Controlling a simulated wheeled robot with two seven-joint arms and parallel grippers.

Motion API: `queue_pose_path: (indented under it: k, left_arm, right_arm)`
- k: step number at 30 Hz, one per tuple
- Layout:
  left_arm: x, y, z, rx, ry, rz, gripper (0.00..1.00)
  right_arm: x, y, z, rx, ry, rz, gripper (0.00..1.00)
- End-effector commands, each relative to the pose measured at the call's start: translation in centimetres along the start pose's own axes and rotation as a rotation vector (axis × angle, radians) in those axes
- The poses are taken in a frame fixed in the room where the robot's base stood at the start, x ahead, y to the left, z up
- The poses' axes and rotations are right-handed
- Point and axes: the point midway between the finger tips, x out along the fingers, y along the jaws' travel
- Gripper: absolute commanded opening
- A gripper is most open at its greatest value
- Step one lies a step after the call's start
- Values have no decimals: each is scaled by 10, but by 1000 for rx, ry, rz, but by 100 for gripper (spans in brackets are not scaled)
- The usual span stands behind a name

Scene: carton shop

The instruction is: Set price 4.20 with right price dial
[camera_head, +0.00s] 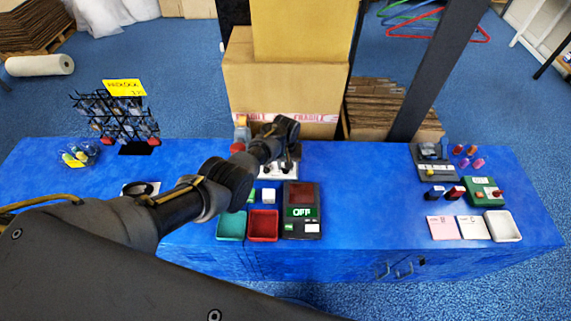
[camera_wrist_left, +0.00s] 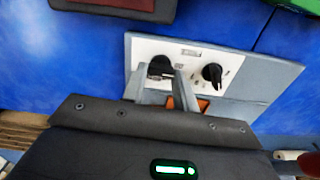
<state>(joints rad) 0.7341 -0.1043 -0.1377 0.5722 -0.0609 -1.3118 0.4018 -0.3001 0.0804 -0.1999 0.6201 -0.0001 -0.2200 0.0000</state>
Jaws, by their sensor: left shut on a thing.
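A white panel on a grey base stands on the blue table and shows in the head view (camera_head: 264,177) and the left wrist view (camera_wrist_left: 229,67). It carries two black dials. In the wrist view, turned around against the head view, the right price dial (camera_wrist_left: 159,66) is at picture left. The other dial (camera_wrist_left: 212,74) is at picture right, free. My left gripper (camera_wrist_left: 164,84) is shut on the right price dial, one finger on each side. In the head view my left gripper (camera_head: 290,152) hides part of the panel. The price is not readable. My right gripper is out of view.
Nearer than the panel are a teal tray (camera_head: 231,226), a red tray (camera_head: 263,226) and a dark device reading OFF (camera_head: 302,225). Cartons (camera_head: 285,85) stand behind the table. A wire rack (camera_head: 115,115) is at left.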

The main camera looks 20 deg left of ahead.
Motion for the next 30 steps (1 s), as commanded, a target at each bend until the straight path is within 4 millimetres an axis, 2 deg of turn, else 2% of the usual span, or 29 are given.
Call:
queue_pose_path:
  k: [16, 30]
  left_arm:
    - [0, 1, 0, 348, 0, -1, 6]
    - [0, 2, 0, 447, 0, 0, 6]
  right_arm:
    - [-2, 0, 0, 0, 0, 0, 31]
    - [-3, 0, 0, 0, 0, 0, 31]
